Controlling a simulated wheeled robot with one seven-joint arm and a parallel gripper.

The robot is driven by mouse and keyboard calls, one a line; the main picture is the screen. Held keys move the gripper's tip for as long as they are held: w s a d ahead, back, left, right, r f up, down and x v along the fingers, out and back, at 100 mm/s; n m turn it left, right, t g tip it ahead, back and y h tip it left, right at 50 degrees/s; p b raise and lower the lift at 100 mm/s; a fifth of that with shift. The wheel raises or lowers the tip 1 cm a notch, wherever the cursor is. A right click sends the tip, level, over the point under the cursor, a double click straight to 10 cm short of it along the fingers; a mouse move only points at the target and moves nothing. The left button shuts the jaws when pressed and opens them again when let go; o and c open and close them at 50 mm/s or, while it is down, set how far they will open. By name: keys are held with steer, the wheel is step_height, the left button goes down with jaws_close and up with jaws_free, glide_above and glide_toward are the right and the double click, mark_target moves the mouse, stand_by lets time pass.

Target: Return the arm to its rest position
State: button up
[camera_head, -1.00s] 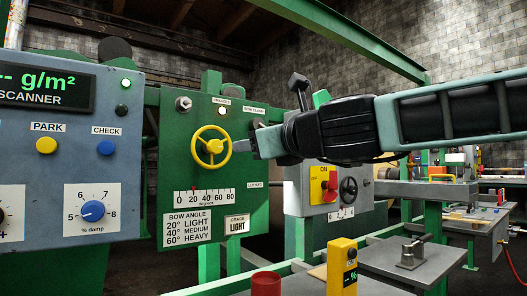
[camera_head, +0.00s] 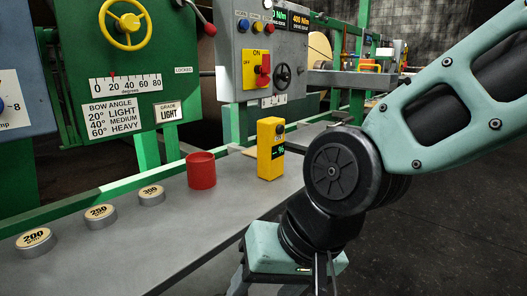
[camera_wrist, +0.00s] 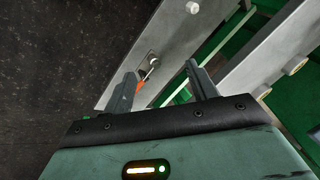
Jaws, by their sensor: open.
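My gripper (camera_wrist: 162,84) shows in the wrist view with its two grey fingers spread apart and nothing held between them. It hangs over dark floor and the edge of a grey surface. In the head view my arm is bent at the right, with its black joint in front of the bench's right end and its wrist section low in the picture. The fingertips are not clear there. The gripper is well apart from the yellow handwheel (camera_head: 123,24) on the green panel (camera_head: 128,65), whose pointer sits near 20 degrees.
The grey bench (camera_head: 150,240) carries a red cup (camera_head: 201,171), a yellow handheld meter (camera_head: 270,149) and three round weights marked 200 (camera_head: 35,241), 250 (camera_head: 100,215) and 300 (camera_head: 151,194). A grey control box (camera_head: 264,65) stands behind. Dark floor (camera_head: 440,240) at right is open.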

steer(key=s+d+f+n+g+h, duration=0.1)
steer(key=s+d+f+n+h, duration=0.15)
steer(key=d, duration=0.45)
steer(key=s+d+f+n+g+h, duration=0.1)
steer(key=s+d+f+n+h, duration=0.2)
steer(key=d, duration=0.4)
step_height(320, 180, up, 27)
steer(key=s+y+p, duration=0.1)
steer(key=p, duration=2.5)
